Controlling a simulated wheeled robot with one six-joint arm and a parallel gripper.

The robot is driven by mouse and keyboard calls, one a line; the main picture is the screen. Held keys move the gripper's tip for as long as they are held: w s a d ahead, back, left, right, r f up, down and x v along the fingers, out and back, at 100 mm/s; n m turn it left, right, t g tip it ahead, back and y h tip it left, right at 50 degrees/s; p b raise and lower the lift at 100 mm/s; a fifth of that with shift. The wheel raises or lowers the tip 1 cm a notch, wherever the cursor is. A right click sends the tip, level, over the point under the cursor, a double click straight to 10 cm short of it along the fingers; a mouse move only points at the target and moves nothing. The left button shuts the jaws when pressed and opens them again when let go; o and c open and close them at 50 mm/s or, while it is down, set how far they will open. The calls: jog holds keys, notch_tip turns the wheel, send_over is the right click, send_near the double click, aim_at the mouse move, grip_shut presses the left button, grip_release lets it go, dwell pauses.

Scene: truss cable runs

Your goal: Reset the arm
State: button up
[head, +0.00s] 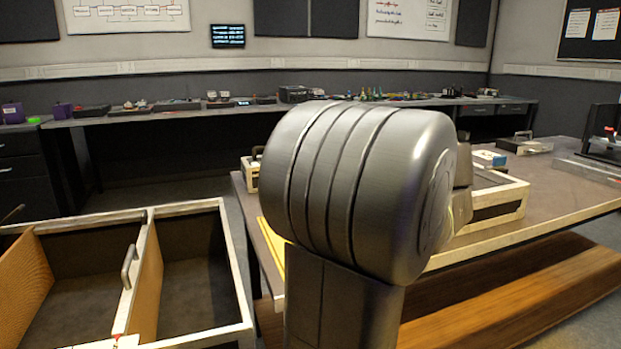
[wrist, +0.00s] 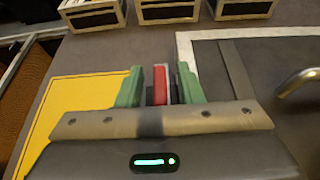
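My gripper (wrist: 160,88) shows in the wrist view, with two green fingers and grey inner faces above the dark table. A narrow red piece (wrist: 160,84) shows between the fingers. I cannot tell whether they grip it or it lies beyond them. In the head view my own large grey arm joint fills the middle and hides the gripper and part of the table.
The wooden-edged table (head: 560,170) stands at the right, with a yellow sheet (wrist: 75,105) and several open boxes (wrist: 92,15) on it. A metal handle (wrist: 298,82) is at the right. A divided open crate (head: 235,275) stands at the left. A long bench (head: 175,112) lines the back.

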jog(key=shift+s+r, duration=0.1)
jog(key=shift+s, duration=0.05)
jog(key=p+v, duration=0.5)
jog(key=v, duration=0.9)
jog(key=b+x, duration=0.5)
jog(key=x, duration=0.9)
jog(key=shift+w+a+f, duration=0.1)
jog(key=shift+w+f, duration=0.1)
jog(key=shift+f, duration=0.05)
jog(key=shift+s+r+m+h+b, duration=0.15)
jog(key=shift+m+h+b, duration=0.55)
jog(key=shift+m+h, duration=0.15)
jog(key=m+h, duration=0.3)
jog(key=h, duration=0.1)
jog(key=shift+t, duration=0.4)
jog(key=shift+r+m+h+p, duration=0.25)
jog(key=shift+m+h+p, duration=0.9)
jog(key=shift+p, duration=0.05)
jog(key=shift+g+p, duration=0.3)
jog(key=shift+p, duration=0.05)
jog(key=shift+f+m+h+p, duration=0.25)
jog(key=shift+m+h+p, duration=0.25)
jog(key=shift+h+p, duration=0.15)
